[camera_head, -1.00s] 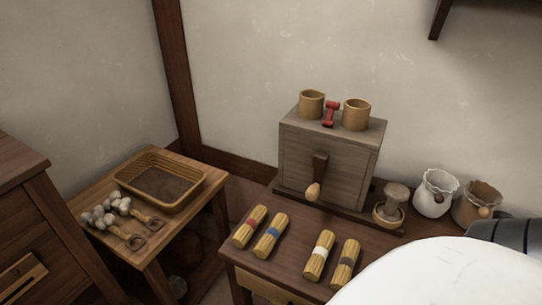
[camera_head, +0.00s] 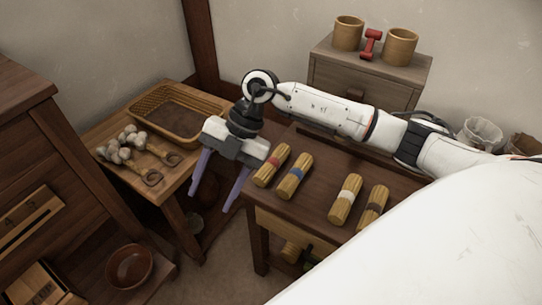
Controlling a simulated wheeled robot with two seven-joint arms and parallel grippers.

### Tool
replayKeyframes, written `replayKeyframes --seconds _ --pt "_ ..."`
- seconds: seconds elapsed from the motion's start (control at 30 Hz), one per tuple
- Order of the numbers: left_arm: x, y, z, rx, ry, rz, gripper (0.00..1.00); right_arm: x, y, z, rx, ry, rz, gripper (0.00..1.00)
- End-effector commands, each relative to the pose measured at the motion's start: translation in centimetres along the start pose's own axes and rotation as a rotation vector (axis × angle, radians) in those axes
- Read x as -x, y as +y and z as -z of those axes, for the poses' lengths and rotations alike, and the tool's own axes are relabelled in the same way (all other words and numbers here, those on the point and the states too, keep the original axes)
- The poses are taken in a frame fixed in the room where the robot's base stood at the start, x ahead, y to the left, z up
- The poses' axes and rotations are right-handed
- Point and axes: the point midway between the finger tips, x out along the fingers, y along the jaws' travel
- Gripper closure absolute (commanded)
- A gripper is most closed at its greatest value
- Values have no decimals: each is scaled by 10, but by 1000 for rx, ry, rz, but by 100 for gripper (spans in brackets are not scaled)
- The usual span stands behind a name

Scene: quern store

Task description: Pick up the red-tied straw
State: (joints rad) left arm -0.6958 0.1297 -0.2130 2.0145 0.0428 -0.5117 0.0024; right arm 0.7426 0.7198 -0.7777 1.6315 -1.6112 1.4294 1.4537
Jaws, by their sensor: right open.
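The red-tied straw (camera_head: 272,165) is a short yellow bundle with a red band. It lies at the left end of a row of bundles on the dark wooden table. My right gripper (camera_head: 212,201) hangs just left of the table, pointing down, with its two purple-grey fingers spread apart and nothing between them. It is left of the red-tied straw and apart from it. My left gripper is not in the picture.
Blue-tied (camera_head: 295,176), white-tied (camera_head: 345,199) and dark-tied (camera_head: 373,206) bundles lie to the right. A wooden cabinet (camera_head: 330,82) stands behind, partly hidden by my right arm. A basket (camera_head: 140,104) and garlic (camera_head: 122,143) sit on the left table. A bowl (camera_head: 130,265) is below.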

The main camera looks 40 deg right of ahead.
Motion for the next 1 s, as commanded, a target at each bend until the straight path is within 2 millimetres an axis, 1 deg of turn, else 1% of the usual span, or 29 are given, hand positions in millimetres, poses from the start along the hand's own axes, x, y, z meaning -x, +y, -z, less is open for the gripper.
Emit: replayKeyframes --seconds 0.03,0.07,0.1,0.2,0.3,0.33,0.43,0.63,0.87,1.0 --pt "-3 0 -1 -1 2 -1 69 28 -12 -35 -53 -140 81 47" --pt "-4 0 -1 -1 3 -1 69 44 -20 -52 -93 -212 124 47" --pt "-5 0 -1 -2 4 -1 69 64 -29 -70 -144 -299 170 47" --pt "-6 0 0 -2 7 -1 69 106 -47 -99 -255 -460 241 47" --pt "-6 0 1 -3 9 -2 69 130 -57 -112 -318 -544 272 47" --pt "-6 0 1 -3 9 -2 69 132 -59 -114 -329 -556 278 47" --pt "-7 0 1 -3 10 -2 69 129 -64 -120 -343 -571 286 47" --pt "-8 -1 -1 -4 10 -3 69 103 -75 -134 -341 -567 286 47" --pt "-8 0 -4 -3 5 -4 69 88 -80 -142 -338 -566 284 47" --pt "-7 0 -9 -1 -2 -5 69 69 -86 -149 -338 -565 285 47"
